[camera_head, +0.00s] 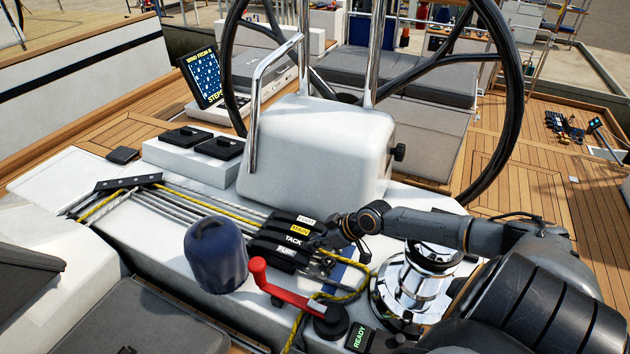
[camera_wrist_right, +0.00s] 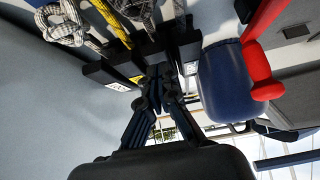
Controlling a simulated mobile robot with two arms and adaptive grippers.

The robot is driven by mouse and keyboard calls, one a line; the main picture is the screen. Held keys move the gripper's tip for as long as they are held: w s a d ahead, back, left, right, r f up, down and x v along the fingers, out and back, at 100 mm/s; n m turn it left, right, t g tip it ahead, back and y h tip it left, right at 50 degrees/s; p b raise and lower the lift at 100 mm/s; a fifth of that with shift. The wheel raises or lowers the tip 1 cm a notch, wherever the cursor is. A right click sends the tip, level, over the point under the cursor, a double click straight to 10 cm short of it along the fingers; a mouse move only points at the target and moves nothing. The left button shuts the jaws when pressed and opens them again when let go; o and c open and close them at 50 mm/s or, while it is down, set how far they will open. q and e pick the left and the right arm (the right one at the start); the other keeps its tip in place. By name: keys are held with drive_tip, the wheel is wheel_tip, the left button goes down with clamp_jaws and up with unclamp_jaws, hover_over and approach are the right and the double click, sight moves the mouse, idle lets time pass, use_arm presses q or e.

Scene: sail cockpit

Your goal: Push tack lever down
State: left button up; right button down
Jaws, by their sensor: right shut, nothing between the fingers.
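A row of black clutch levers with FOOT, MAIN, TACK and FURL labels sits on the white cockpit top in the head view. The tack lever (camera_head: 287,241) is third from the far side, between the yellow-labelled main lever (camera_head: 297,229) and the furl lever (camera_head: 284,252). My right gripper (camera_head: 322,238) is shut and empty, close to the right end of the tack lever. In the right wrist view its fingertips (camera_wrist_right: 160,78) are together among the levers, between the yellow label and a white one. I cannot tell contact or the lever's exact angle. My left gripper is not in view.
A blue covered winch (camera_head: 215,255) and a red winch handle (camera_head: 288,286) stand in front of the levers. A chrome winch (camera_head: 412,286) is at right. Ropes run left from the clutches. The white pedestal (camera_head: 318,150) and black wheel (camera_head: 515,110) rise behind.

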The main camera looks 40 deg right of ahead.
drive_tip(key=shift+s+d, duration=0.1)
idle(0.4)
drive_tip(key=v, duration=0.7)
drive_tip(key=shift+r, duration=0.1)
idle(0.5)
